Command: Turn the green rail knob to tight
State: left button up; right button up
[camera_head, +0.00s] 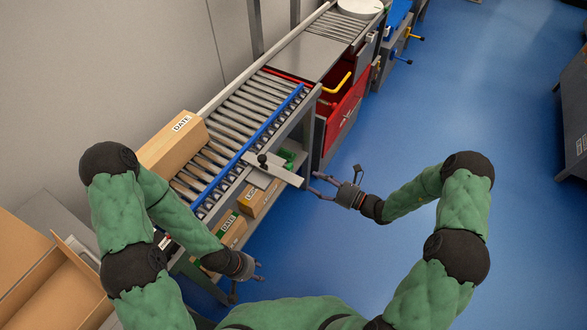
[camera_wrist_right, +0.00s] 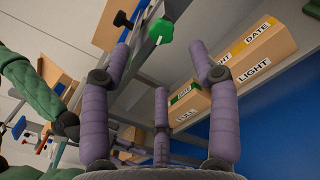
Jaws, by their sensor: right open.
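The green rail knob (camera_wrist_right: 160,31) is a lobed knob under a grey rail in the right wrist view, with a small white mark beside it. In the head view my right gripper (camera_head: 332,183) is just right of the conveyor's side, near the plate's end. My left gripper (camera_head: 247,280) hangs by the lower shelf with fingers apart and empty.
A grey plate (camera_head: 278,172) with a black knob (camera_head: 262,159) juts from the conveyor's blue rail (camera_head: 240,152). A carton (camera_head: 172,146) sits on the rollers. Labelled boxes (camera_wrist_right: 255,50) lie on a shelf below.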

aim_at(292, 167)
jog(key=b+x, duration=0.2)
jog(key=x, duration=0.8)
jog(key=shift+r, duration=0.1)
jog(key=c, duration=1.1)
